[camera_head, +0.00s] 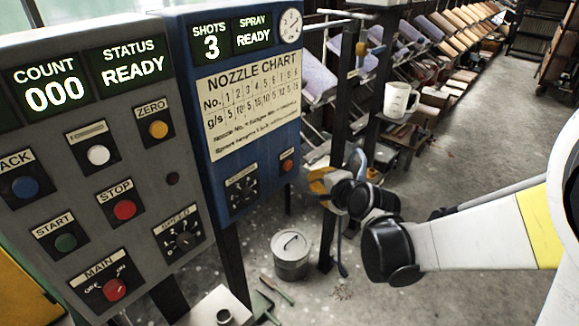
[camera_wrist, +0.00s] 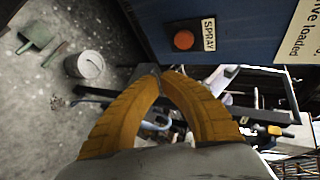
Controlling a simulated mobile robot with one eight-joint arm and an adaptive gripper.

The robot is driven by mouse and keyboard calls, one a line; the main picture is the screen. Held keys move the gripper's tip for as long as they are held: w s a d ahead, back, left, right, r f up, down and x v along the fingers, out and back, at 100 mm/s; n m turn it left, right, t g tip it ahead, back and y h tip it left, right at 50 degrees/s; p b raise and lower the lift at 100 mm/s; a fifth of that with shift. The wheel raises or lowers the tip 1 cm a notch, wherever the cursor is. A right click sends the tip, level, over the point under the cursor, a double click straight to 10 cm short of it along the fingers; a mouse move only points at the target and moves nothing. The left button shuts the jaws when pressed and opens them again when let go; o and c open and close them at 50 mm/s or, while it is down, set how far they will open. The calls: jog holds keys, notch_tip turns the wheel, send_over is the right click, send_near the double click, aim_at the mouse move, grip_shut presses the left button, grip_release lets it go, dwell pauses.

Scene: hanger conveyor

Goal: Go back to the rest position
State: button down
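My gripper (camera_head: 318,186) has yellow fingers and is in front of the lower right of the blue spray panel (camera_head: 226,158) in the camera_head view. In the camera_wrist view the two curved fingers of my gripper (camera_wrist: 162,74) come together at their tips, with nothing seen between them. The red spray button (camera_wrist: 183,40) is just beyond and above the tips in that view, with a gap in the picture. The same button (camera_head: 287,166) shows on the blue panel. The panel's displays read SHOTS 3 and SPRAY READY.
A grey control panel (camera_head: 82,150) stands at the left, reading COUNT 000 and STATUS READY. A lidded bucket (camera_head: 291,255) stands on the floor below my gripper. The floor at right is open.

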jog(key=s+d+r+n+g+h, duration=0.1)
jog(key=s+d+n, duration=0.5)
jog(key=s, duration=0.7)
jog(key=s+d+r+n+g+h, duration=0.2)
jog(key=s+d+n, duration=0.4)
jog(key=s+d, duration=0.4)
jog(key=s+g+h, duration=0.1)
jog(key=s+h, duration=0.1)
jog(key=s, duration=0.1)
jog(key=shift+s+d, duration=0.15)
